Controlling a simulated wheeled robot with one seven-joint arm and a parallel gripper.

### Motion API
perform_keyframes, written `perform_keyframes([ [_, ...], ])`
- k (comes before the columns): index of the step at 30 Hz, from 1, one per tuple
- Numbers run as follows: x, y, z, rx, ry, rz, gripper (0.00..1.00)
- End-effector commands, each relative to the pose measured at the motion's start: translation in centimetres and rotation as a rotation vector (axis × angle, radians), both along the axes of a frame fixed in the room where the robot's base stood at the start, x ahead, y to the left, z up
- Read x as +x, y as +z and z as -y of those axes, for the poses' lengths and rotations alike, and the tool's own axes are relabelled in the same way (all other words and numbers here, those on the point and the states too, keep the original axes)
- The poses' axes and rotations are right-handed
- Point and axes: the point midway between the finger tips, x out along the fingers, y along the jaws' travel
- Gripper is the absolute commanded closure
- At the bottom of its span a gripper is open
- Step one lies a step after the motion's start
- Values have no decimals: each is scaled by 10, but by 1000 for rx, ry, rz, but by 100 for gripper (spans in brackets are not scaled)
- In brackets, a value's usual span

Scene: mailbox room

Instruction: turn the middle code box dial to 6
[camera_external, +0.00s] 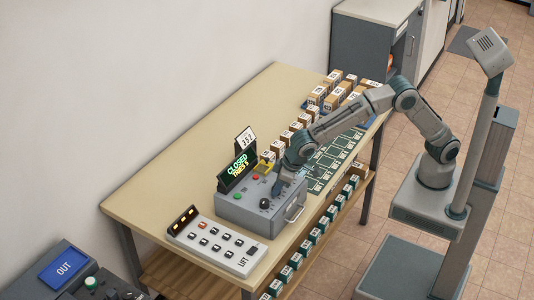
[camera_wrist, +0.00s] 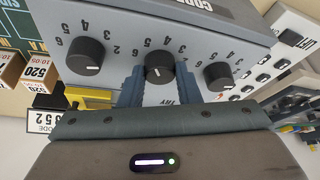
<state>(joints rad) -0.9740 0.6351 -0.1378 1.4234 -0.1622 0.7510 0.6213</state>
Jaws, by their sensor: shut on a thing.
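The grey code box (camera_external: 243,207) stands on the table, with a screen (camera_external: 238,167) on it reading CLOSED and a line that looks like TRIES 3. In the wrist view its panel shows three black dials with numbers around them. The middle dial (camera_wrist: 159,66) is between the two fingers of my gripper (camera_wrist: 160,80), which is shut on it. A short white mark shows on the dial; which number it points at I cannot tell. The left dial (camera_wrist: 86,56) and right dial (camera_wrist: 218,75) are clear of the fingers. In the external view my gripper (camera_external: 283,187) hides most of the dials.
A white LIFT button panel (camera_external: 216,244) lies beside the box. Boxes with labels (camera_external: 316,95) stand along the table (camera_external: 180,175) behind my arm. A code card (camera_wrist: 38,124) is near the box's yellow part (camera_wrist: 88,98). The table's left part is bare.

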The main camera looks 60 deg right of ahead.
Motion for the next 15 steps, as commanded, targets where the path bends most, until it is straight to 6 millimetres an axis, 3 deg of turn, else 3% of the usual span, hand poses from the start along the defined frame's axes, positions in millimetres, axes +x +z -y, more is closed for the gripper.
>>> perform_keyframes([
  [15,2,-1,3,3,345,-1,93],
])
